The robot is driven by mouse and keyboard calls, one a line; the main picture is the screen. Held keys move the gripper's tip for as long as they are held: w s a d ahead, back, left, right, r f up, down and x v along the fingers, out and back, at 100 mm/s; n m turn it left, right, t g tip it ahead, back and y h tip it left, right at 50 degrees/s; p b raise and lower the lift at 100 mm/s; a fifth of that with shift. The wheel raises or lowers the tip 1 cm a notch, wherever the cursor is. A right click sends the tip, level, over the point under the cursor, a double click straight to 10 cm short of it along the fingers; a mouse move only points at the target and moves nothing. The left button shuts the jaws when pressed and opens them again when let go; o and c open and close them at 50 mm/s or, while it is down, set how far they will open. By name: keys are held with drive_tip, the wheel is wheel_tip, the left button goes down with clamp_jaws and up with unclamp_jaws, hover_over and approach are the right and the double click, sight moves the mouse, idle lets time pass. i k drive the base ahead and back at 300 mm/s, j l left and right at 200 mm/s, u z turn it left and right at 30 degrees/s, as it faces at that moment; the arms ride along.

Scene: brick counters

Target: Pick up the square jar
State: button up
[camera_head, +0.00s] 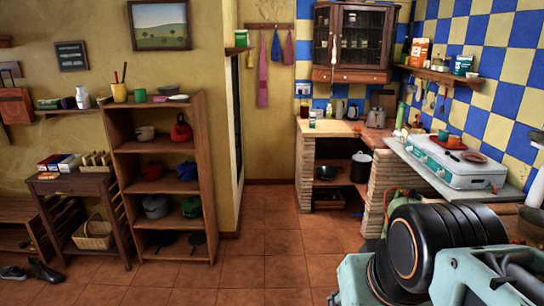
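I cannot surely pick out a square jar from this far. A small jar-like container (312,119) stands at the left of the far brick counter (330,130); its shape is too small to tell. Several small containers (444,66) stand on the wall shelf (440,77) at the right, also too small to tell apart. My arm fills the lower right corner, with black and teal links. My gripper is not in view.
A gas stove (465,175) with an orange pot sits on the right counter. A toaster (376,118) stands on the far counter. A wooden shelf unit (208,150) with pots stands at the left. The tiled floor (275,235) between is clear. Shoes (45,272) lie at lower left.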

sight(435, 63)
drive_tip(key=i+l, duration=0.2)
drive_tip(key=i, duration=0.3)
drive_tip(key=i+l, duration=0.2)
drive_tip(key=i, duration=0.35)
drive_tip(key=i+l, duration=0.25)
drive_tip(key=i, duration=0.25)
drive_tip(key=i+l, duration=0.2)
drive_tip(key=i, duration=0.35)
drive_tip(key=i+l, duration=0.2)
drive_tip(key=i, duration=0.3)
drive_tip(key=i+l, duration=0.2)
drive_tip(key=i, duration=0.35)
drive_tip(key=i+l+z, duration=0.2)
drive_tip(key=i+z, duration=0.15)
drive_tip(key=z, duration=0.3)
drive_tip(key=i+j+z, duration=0.15)
drive_tip(key=z, duration=0.25)
drive_tip(key=i+j+z, duration=0.1)
drive_tip(key=z, duration=0.35)
drive_tip(key=j, duration=0.1)
